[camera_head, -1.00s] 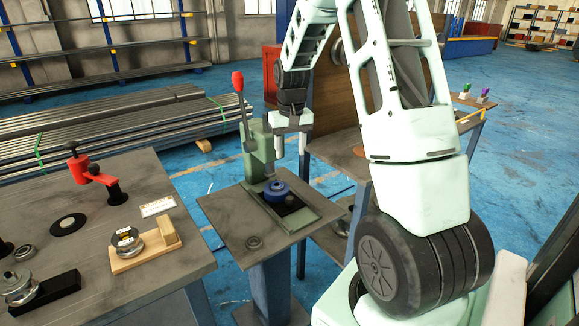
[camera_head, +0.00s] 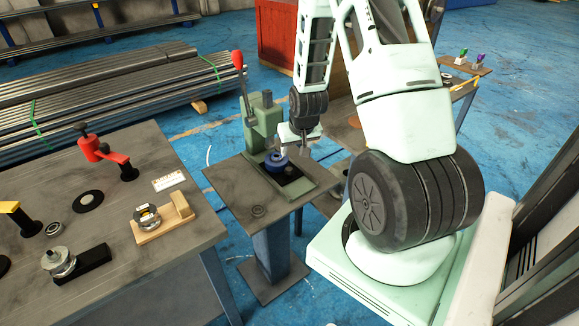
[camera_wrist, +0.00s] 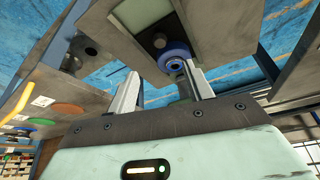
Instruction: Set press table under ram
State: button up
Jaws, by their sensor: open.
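The green press (camera_head: 262,122) with a red-knobbed lever stands on a small grey stand table (camera_head: 232,193). The blue round press table (camera_head: 275,163) sits on the press base below the ram; whether it is centred under the ram I cannot tell. My gripper (camera_head: 302,146) is just right of the press, close to the blue table, with its fingers apart. In the wrist view, the blue table (camera_wrist: 174,53) shows beyond the gap between my open fingers (camera_wrist: 162,88), nearer the right finger. I see nothing held.
A workbench (camera_head: 110,262) on the left carries a red clamp (camera_head: 104,152), a wooden block fixture (camera_head: 163,226) and metal parts. Steel bar stacks (camera_head: 110,95) lie behind. A wooden bench with small coloured items (camera_head: 465,58) stands at the right back.

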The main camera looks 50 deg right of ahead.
aim_at(282, 163)
jog(key=p+x, duration=0.2)
jog(key=x, duration=1.1)
jog(key=shift+c, duration=0.3)
grip_shut()
jog(key=w+b, duration=0.1)
jog(key=w, duration=0.1)
jog(key=w+d, duration=0.1)
jog(key=w, duration=0.1)
jog(key=shift+f+b, duration=0.1)
jog(key=shift+b, duration=0.3)
jog(key=shift+w, duration=0.15)
jog(key=shift+o, duration=0.3)
grip_release()
jog(key=shift+w, duration=0.1)
jog(key=b+v, duration=0.2)
jog(key=v, duration=1.5)
jog(key=shift+s+r+b, duration=0.2)
jog(key=shift+r+b, duration=0.05)
jog(key=shift+b, duration=0.05)
